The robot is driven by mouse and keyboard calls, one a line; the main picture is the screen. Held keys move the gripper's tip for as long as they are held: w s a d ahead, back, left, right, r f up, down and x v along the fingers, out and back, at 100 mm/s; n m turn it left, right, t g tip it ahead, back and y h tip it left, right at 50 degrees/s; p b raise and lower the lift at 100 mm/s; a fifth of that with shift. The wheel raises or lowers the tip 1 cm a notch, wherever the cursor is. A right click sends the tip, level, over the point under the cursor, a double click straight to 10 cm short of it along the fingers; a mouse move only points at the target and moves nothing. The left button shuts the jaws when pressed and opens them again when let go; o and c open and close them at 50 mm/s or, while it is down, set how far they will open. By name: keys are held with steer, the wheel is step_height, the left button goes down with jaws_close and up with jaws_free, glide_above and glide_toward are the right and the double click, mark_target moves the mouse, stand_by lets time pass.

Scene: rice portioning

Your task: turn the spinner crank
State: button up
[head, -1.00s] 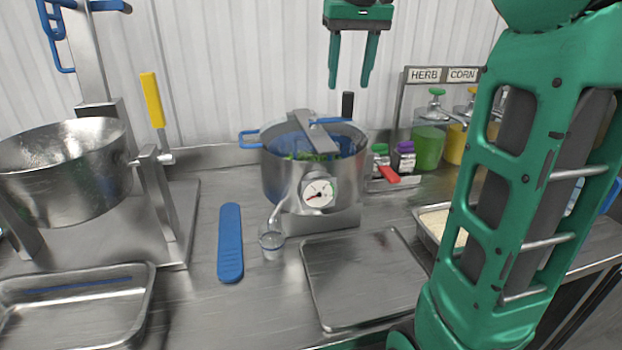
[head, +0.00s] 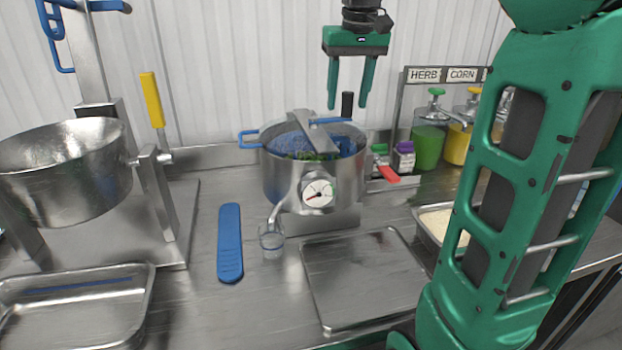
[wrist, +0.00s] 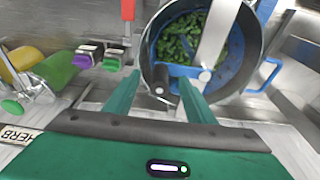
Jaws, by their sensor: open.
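The spinner (head: 285,180) is a steel pot with a blue basket of green leaves, in the middle of the head view. In the wrist view the spinner (wrist: 150,45) is at upper centre, with the crank arm (wrist: 215,35) and the black knob (wrist: 159,82). My gripper (head: 347,106) is open and empty, pointing down. In both views its fingertips appear on either side of the knob. I see no contact, and the exact depth is unclear.
A tilted steel pan (head: 65,170) with a yellow lever (head: 152,100) stands left.

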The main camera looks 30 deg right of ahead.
steer(key=shift+f, duration=0.85)
steer(key=shift+r, duration=0.45)
steer(key=shift+c, duration=0.3)
steer(key=c, duration=1)
